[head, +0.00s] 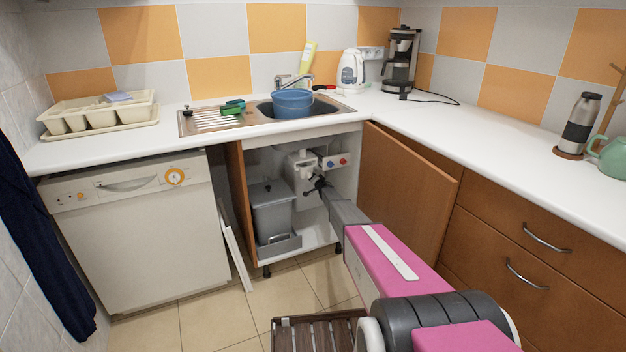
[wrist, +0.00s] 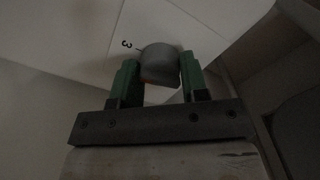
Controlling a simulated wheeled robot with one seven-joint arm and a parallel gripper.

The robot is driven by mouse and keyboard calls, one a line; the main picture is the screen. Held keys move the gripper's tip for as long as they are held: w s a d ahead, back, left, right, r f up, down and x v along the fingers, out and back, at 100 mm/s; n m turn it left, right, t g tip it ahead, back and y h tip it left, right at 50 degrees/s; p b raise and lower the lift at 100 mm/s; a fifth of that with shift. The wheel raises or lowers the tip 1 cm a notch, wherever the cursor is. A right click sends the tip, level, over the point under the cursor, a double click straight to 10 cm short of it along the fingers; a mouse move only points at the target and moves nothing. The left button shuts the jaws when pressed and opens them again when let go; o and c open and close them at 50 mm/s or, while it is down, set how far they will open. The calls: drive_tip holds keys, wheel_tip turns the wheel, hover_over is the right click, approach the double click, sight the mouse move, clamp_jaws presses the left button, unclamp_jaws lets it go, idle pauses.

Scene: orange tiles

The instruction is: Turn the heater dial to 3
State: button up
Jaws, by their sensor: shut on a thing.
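In the wrist view, a grey round dial (wrist: 160,60) sits on the white face of the heater (wrist: 85,35). A mark "3" with a short line shows just left of the dial. My gripper (wrist: 159,76) has its two green fingers on either side of the dial and is shut on it. I cannot make out a pointer on the dial. In the head view, the white heater (head: 299,164) is inside the open cabinet under the sink. My gripper (head: 313,188) reaches to its lower right part, and the dial is hidden there.
A grey bin (head: 272,212) stands at the lower left inside the cabinet. The open cabinet door (head: 412,195) is close to the right of my arm. A dishwasher (head: 135,235) stands left.

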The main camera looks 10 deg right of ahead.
drive_tip(key=shift+m, duration=1)
drive_tip(key=o, duration=0.9)
drive_tip(key=v, duration=1)
drive_tip(key=shift+s+d, duration=0.1)
drive_tip(key=shift+s, duration=0.3)
